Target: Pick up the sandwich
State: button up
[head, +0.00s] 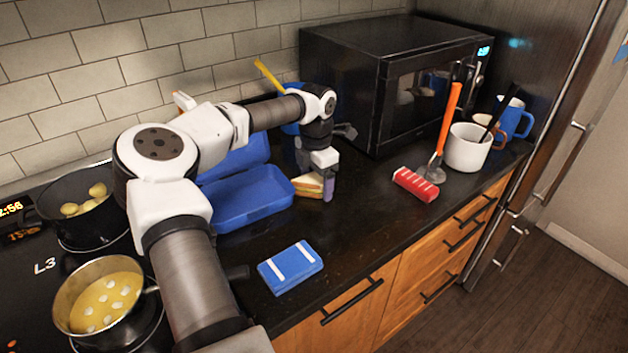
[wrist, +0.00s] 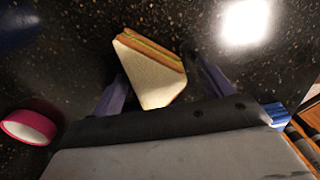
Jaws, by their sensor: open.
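The sandwich (head: 308,185) is a triangular half with pale bread, a brown crust and a green and orange filling. It lies on the dark counter just right of the blue lunchbox. My gripper (head: 329,188) is right over it, pointing down, with a purple finger in front of its right end. In the wrist view the sandwich (wrist: 150,72) sits between the two purple fingers of my gripper (wrist: 160,88). The fingers are open, with dark gaps visible on both sides. The sandwich's near corner is close to the gripper's palm.
An open blue lunchbox (head: 250,198) stands left of the sandwich. A blue striped packet (head: 290,268) lies near the front edge. A red block (head: 416,184), a spatula (head: 449,120) and a white mug (head: 467,148) are right. A microwave (head: 400,75) stands behind. Pots (head: 100,295) are left.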

jog(key=shift+c, duration=0.2)
jog(key=c, duration=0.6)
jog(key=shift+r, duration=0.1)
jog(key=shift+c, duration=0.2)
